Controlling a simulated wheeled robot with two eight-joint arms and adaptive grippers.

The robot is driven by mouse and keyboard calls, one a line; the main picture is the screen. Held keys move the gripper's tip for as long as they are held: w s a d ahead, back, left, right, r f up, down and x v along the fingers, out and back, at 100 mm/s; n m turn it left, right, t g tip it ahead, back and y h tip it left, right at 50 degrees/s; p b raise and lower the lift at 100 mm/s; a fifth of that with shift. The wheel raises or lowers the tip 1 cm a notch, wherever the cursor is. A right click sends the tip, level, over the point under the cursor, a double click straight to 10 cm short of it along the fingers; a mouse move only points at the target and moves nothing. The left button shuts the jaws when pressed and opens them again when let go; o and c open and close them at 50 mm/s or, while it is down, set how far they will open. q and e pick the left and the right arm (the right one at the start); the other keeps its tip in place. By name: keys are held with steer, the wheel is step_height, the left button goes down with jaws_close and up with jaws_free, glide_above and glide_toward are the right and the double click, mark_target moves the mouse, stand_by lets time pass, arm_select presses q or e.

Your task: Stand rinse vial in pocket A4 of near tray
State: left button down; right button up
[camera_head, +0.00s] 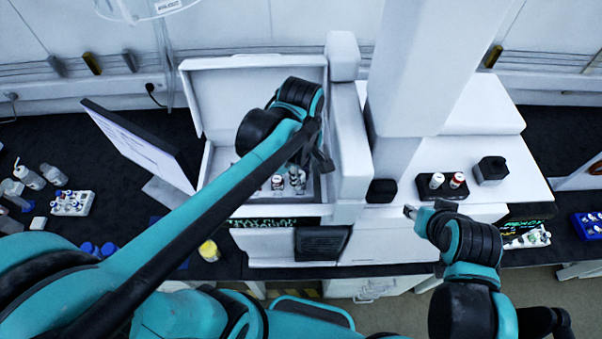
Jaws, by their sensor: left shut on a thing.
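My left gripper (318,161) reaches into the open white sampler compartment (255,72), above the right part of its tray area. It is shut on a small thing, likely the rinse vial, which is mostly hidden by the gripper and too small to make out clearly. Several small vials (277,182) stand upright in the compartment, just left of and below the gripper. My arm hides part of the near tray there, and pocket labels cannot be read. My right gripper (410,212) is in front of the white cabinet, away from the vials; its jaw opening is too small to judge.
A screen (138,143) stands left of the compartment. A black holder (430,188) with a white-capped and a red-capped vial sits right of the column. A white rack (72,203) and bottles are at far left; a yellow-capped jar (209,251) stands at the front.

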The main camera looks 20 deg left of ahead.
arm_select(q)
steer(key=shift+f, duration=0.15)
steer(key=shift+f+b, duration=0.5)
steer(key=shift+f, duration=0.05)
steer(key=c, duration=0.9)
jaws_free()
steer(key=shift+o, duration=0.2)
steer(key=shift+r, duration=0.1)
steer(key=shift+r+p, duration=2.8)
steer(key=shift+r, duration=0.65)
